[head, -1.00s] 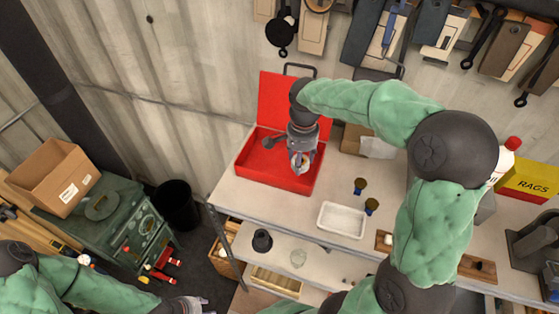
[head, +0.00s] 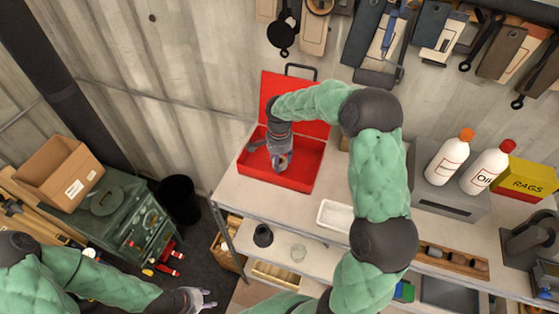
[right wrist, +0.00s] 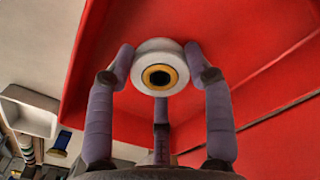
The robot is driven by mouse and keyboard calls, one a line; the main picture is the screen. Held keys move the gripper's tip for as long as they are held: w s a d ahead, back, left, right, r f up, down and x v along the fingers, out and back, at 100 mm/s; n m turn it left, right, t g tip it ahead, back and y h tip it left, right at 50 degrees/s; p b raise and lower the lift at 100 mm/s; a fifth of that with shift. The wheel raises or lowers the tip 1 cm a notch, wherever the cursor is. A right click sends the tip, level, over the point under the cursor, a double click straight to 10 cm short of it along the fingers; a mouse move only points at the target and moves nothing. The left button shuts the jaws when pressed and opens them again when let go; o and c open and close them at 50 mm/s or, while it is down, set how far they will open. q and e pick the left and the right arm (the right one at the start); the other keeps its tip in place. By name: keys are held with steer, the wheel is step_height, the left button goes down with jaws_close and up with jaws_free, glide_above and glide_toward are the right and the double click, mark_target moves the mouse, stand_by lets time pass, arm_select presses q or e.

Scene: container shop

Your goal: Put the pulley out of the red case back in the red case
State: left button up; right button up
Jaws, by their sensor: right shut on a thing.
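The red case (head: 305,188) stands open on the workbench, its lid (head: 300,95) up against the wall. My right gripper (head: 281,161) reaches down over the inside of the case. In the right wrist view its fingers are shut on a pulley (right wrist: 145,52), a white wheel with a yellow ring and dark centre. The red case (right wrist: 235,90) fills the background there. Whether the pulley touches the case floor cannot be told. A dark grey thing (head: 256,144) lies at the case's left side. My left gripper (head: 203,298) is open and empty at the lower left, away from the bench.
A white tray (head: 334,213) stands on the bench right of the case, partly behind my right arm. Two bottles (head: 447,155) and a yellow rags box (head: 526,179) stand further right. A shelf below holds a black container (head: 263,236) and a glass jar (head: 298,252).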

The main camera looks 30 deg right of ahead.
steer(key=shift+w+d+f, duration=0.1)
steer(key=shift+w+f, duration=0.05)
steer(key=shift+f, duration=0.5)
steer(key=shift+f, duration=0.1)
steer(key=shift+f, duration=0.1)
steer(key=o, duration=1.4)
steer(key=shift+c, duration=0.2)
steer(key=shift+r, duration=0.35)
step_height(320, 180, up, 12)
steer(key=b, duration=0.2)
steer(key=shift+f, duration=0.15)
